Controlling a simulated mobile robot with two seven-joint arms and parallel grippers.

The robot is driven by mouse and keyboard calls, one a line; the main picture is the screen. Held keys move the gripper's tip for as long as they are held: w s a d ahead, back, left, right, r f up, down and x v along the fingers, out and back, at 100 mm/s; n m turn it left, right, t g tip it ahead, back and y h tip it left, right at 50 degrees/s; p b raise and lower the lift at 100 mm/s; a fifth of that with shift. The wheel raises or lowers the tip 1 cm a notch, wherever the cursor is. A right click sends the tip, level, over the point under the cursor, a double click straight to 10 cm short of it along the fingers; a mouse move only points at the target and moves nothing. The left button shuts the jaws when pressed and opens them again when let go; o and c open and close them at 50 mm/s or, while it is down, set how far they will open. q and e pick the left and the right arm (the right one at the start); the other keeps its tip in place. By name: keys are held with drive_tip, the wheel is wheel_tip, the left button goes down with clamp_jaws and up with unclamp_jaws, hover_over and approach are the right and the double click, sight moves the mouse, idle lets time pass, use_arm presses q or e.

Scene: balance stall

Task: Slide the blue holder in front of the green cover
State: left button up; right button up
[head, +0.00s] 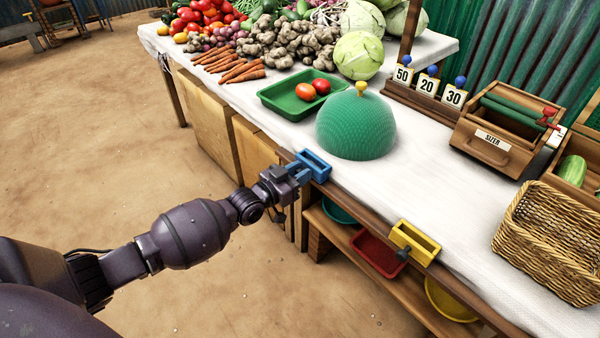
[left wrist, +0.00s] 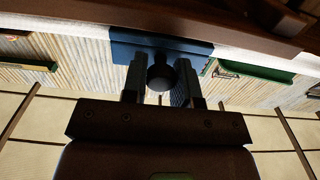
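The blue holder (head: 314,165) sits on the wooden rail at the stall's front edge, near the domed green cover (head: 352,132). The cover has a yellow knob on top and stands on the white tabletop, behind and slightly right of the holder. My left gripper (head: 296,172) is at the holder's front side. In the left wrist view, the gripper's fingers (left wrist: 160,85) are on either side of the dark round knob of the blue holder (left wrist: 130,47), with hardly any gap visible. What is under the cover is hidden. My right gripper is not in view.
A yellow holder (head: 415,242) sits further right on the same rail (head: 365,208); the rail between is clear. A green tray (head: 275,97) with tomatoes stands left of the cover. Number cards (head: 428,84), a sizer box (head: 492,142) and a wicker basket (head: 548,240) are to the right.

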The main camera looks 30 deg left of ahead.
use_arm(q)
drive_tip(key=o, duration=0.4)
drive_tip(key=shift+o, duration=0.2)
drive_tip(key=shift+s, duration=0.1)
drive_tip(key=p+v, duration=0.2)
drive_tip(key=v, duration=0.8)
drive_tip(key=shift+s, duration=0.3)
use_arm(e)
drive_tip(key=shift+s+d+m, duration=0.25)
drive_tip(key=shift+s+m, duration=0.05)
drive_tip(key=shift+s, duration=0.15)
use_arm(q)
drive_tip(key=shift+a, duration=0.1)
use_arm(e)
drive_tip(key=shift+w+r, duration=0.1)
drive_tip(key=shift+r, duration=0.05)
